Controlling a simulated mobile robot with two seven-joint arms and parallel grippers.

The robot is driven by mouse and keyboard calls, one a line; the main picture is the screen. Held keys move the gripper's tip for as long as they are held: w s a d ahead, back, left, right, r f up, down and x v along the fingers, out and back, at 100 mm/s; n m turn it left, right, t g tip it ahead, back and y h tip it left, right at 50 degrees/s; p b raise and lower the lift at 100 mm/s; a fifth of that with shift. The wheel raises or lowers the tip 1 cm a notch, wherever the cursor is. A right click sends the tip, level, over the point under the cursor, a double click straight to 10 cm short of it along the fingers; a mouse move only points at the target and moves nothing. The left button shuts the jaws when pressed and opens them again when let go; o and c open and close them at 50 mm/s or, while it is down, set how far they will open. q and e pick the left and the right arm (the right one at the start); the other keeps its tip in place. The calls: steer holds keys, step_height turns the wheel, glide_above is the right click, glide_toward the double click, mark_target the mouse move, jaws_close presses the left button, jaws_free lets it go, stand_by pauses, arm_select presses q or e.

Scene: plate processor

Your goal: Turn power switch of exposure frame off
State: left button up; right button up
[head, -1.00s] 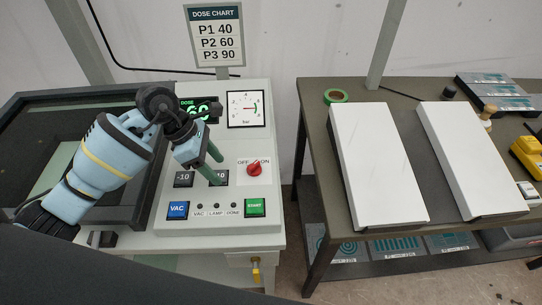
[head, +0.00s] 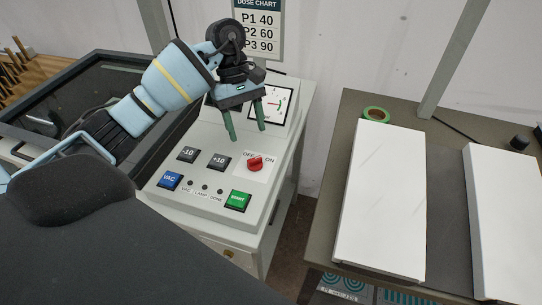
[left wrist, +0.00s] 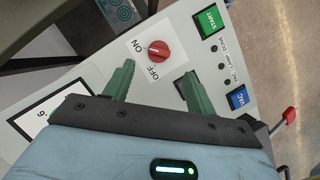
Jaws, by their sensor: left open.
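The power switch is a red round knob (head: 255,163) on a white plate marked OFF and ON, on the exposure frame's pale control panel (head: 205,200). In the left wrist view the red knob (left wrist: 158,50) lies just beyond the fingertips. I cannot tell clearly which label it points to. My left gripper (head: 247,132) is open, its two green fingers apart and empty, above the panel and just behind the knob in the head view. In the left wrist view the fingertips (left wrist: 158,69) stand either side of the knob's line, apart from it. My right gripper is not in view.
The panel also has -10 (head: 188,154) and +10 (head: 219,161) buttons, a blue VAC button (head: 170,180) and a green START button (head: 238,201). A gauge (head: 276,104) is partly behind the gripper. A table with white boards (head: 381,200) stands to the right, across a gap.

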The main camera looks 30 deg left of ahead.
mark_target(254, 158)
arm_select(q)
steer(key=shift+w+r, duration=0.1)
steer(key=shift+r, duration=0.15)
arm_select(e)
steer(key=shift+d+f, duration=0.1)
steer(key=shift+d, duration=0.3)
arm_select(q)
steer(key=shift+m, duration=0.3)
steer(key=p+x, duration=0.1)
steer(key=x, duration=0.5)
steer(key=shift+d+f, duration=0.15)
steer(key=shift+f, duration=0.15)
steer(key=shift+s+d+f, duration=0.15)
steer(key=shift+s+f, duration=0.1)
steer(key=shift+f, duration=0.3)
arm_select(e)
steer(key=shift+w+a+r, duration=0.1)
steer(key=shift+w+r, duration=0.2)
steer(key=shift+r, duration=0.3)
